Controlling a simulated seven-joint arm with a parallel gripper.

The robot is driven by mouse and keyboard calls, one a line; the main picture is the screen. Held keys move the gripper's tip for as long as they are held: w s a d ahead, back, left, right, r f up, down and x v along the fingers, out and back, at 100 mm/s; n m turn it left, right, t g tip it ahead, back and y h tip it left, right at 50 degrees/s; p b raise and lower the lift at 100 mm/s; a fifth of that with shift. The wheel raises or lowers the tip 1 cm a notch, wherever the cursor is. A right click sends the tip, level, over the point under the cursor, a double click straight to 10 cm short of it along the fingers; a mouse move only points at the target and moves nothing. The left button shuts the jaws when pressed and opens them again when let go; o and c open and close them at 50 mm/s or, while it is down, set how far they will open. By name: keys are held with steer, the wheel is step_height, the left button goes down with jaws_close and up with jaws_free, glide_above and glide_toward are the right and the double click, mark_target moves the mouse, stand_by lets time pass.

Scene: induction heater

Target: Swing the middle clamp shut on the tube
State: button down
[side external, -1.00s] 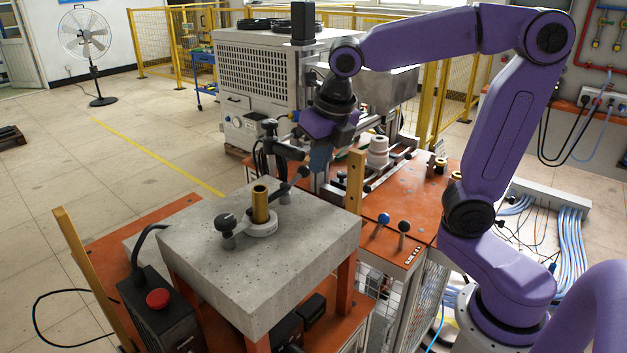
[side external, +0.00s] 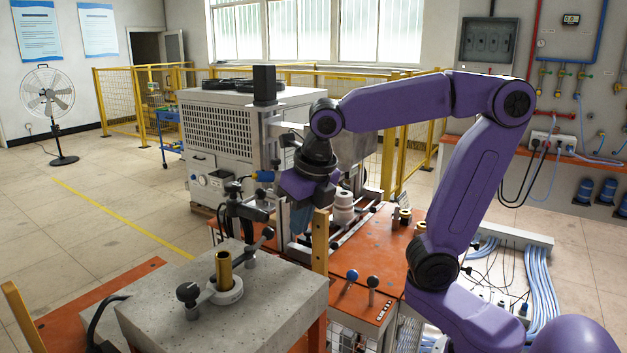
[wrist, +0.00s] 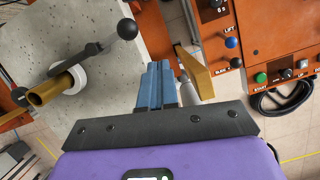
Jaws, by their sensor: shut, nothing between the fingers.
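A brass tube (side external: 223,268) stands in a white ring (side external: 226,290) on the concrete slab; it also shows in the wrist view (wrist: 50,88). A clamp arm with a black ball knob (side external: 268,233) is behind and right of the tube. In the wrist view this black arm (wrist: 87,57) runs from its knob (wrist: 127,29) toward the tube; contact is unclear. I cannot tell for sure whether it is the middle clamp. Another clamp with a black knob (side external: 187,292) is left of the tube. My gripper (side external: 299,222) has blue fingers (wrist: 155,75), shut and empty, apart from the knob.
A wooden post (side external: 320,240) stands close beside my gripper; it shows in the wrist view (wrist: 196,73). A black jointed holder (side external: 245,207) stands behind the slab. An orange bench with blue (side external: 351,276) and black (side external: 373,283) levers is to the right. The slab's front (side external: 270,310) is clear.

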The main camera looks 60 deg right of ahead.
steer(key=v, duration=1)
steer(key=shift+s+d, duration=0.3)
steer(key=shift+d, duration=0.3)
steer(key=s+a+f+m+g, duration=0.1)
steer(key=s+f+m, duration=0.6)
steer(key=f+m, duration=0.3)
steer(key=s+a+f+m+g+y, duration=0.1)
steer(key=s+f+m+g, duration=0.1)
steer(key=s+f+m, duration=0.5)
step_height(320, 180, down, 4)
steer(key=m, duration=0.4)
steer(key=shift+s+a+r, duration=0.2)
steer(key=shift+a+r, duration=0.05)
steer(key=shift+a, duration=0.1)
